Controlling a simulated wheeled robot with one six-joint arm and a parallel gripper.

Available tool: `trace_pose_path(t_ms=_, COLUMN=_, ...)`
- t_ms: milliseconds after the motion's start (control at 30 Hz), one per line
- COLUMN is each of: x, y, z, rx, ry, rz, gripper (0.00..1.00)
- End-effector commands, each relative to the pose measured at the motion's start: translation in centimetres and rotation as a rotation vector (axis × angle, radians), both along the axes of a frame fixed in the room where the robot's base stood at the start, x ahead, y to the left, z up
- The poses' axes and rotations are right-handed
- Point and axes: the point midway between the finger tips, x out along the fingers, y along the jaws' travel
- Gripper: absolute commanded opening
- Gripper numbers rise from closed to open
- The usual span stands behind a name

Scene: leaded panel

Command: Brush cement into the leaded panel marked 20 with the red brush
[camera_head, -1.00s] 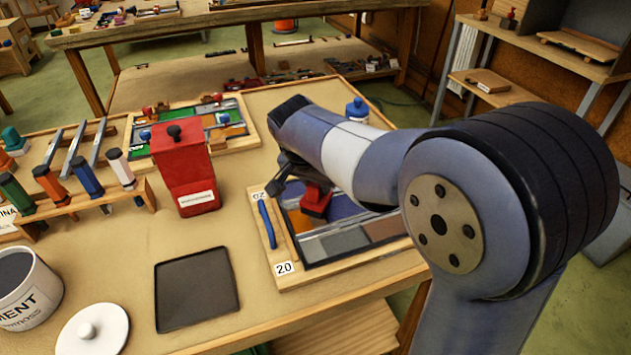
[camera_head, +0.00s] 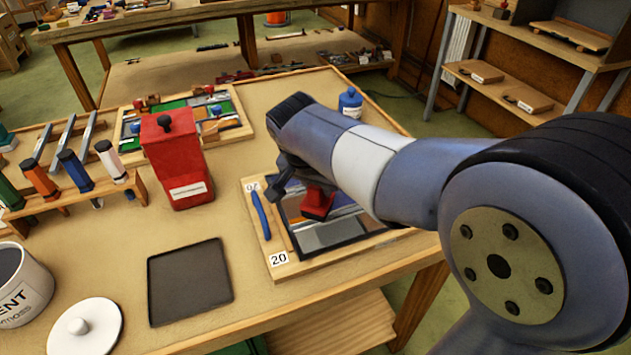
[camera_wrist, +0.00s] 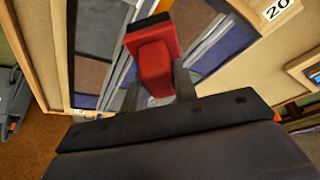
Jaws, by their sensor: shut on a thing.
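The leaded panel marked 20 (camera_head: 323,236) lies in a wooden frame on the table, with dark, grey and coloured panes; its number label (camera_head: 278,259) is at the front left corner. My gripper (camera_wrist: 157,95) is shut on the red brush (camera_head: 318,204), over the panel. In the wrist view the red brush (camera_wrist: 153,62) shows between the fingers, its dark end pointing away across the panes (camera_wrist: 96,52). My arm hides the right part of the panel in the head view. I cannot tell whether the bristles touch the glass.
A red box (camera_head: 177,165), a dark tray (camera_head: 188,282), a white lid (camera_head: 85,328) and a cement tub (camera_head: 22,293) stand left of the panel. A second panel (camera_head: 227,106) lies behind. A blue bottle (camera_head: 350,102) stands near the back edge. Bare tabletop separates tray and panel.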

Motion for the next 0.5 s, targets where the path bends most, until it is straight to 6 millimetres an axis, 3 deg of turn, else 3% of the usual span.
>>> trace_pose_path(t_ms=233, x=-1.8, y=-0.6, z=-0.1, rx=0.000, ry=0.000, rz=0.000, gripper=0.09)
trace_pose_path(t_ms=500, x=-1.9, y=-0.7, z=0.0, rx=0.000, ry=0.000, rz=0.000, gripper=0.09)
